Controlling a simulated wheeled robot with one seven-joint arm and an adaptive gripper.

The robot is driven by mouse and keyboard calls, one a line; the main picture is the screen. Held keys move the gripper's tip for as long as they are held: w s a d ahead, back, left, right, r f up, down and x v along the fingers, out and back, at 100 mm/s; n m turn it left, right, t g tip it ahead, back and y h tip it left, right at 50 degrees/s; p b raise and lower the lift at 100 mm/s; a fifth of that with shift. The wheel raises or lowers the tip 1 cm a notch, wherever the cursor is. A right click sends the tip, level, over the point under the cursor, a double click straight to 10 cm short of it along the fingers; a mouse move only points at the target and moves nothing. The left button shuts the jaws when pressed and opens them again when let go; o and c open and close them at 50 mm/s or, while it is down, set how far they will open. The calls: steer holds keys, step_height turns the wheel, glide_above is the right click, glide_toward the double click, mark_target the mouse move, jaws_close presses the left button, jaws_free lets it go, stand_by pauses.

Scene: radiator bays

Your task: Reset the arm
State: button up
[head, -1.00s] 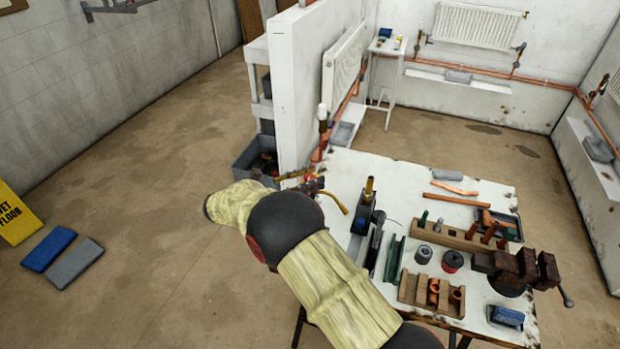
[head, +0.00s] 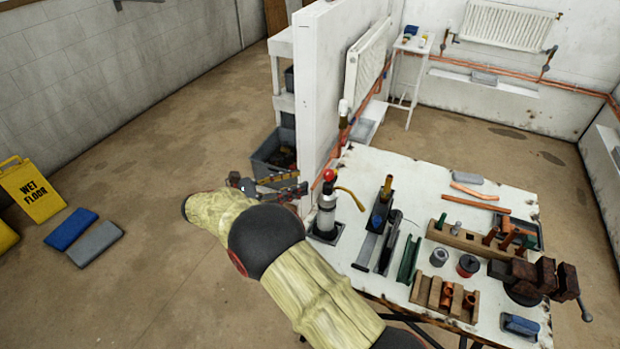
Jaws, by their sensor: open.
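My arm (head: 305,290), in a pale yellow cloth sleeve with dark joints, reaches from the bottom of the head view up and left. My gripper (head: 286,184) is at its far end, left of the workbench (head: 400,172) and in front of the white partition wall. Its fingers point right and look apart, with nothing seen between them. My wrist and sleeve hide part of the gripper.
A grey crate (head: 268,163) lies behind. A rusty vice (head: 535,280) is at the right.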

steer(key=shift+s+a, duration=0.35)
steer(key=shift+a, duration=0.3)
step_height(320, 180, down, 9)
steer(key=s+d+m+y, duration=0.1)
steer(key=s+y, duration=0.1)
steer(key=y, duration=0.1)
steer(key=s+d+f+m+g+y, duration=0.25)
steer(key=s+d+m+g, duration=0.2)
steer(key=s, duration=0.25)
steer(key=s+d+r+m+t+y, duration=0.2)
steer(key=s+d+r+m+y, duration=0.8)
steer(key=s+d+r+m, duration=0.7)
steer(key=s+d+r, duration=0.5)
steer(key=s+d, duration=0.1)
steer(key=d, duration=0.2)
steer(key=shift+s+r+m+y, duration=0.15)
steer(key=shift+s+m+y, duration=0.1)
steer(key=shift+m+y, duration=0.1)
